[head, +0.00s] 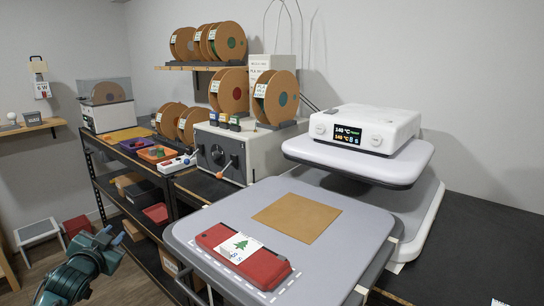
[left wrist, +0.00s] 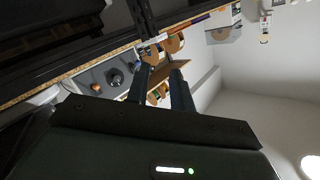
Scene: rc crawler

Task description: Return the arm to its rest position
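My left arm enters the head view at the lower left, dark teal. Its gripper (head: 113,235) is in the air over the floor, left of the grey press table and in front of the dark shelving, apart from both. In the left wrist view the two fingers (left wrist: 160,88) stand apart with nothing between them, so the gripper is open and empty. The wrist view is tilted, with shelving and the wall beyond the fingers. My right gripper is in neither view.
A grey press platen (head: 362,230) carries a red item (head: 222,240) with a tree-printed sheet and a tan square (head: 297,217). The heat press head (head: 365,130) is raised behind it. A dark shelf unit (head: 116,187) stands behind my gripper. A stool (head: 36,232) stands at left.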

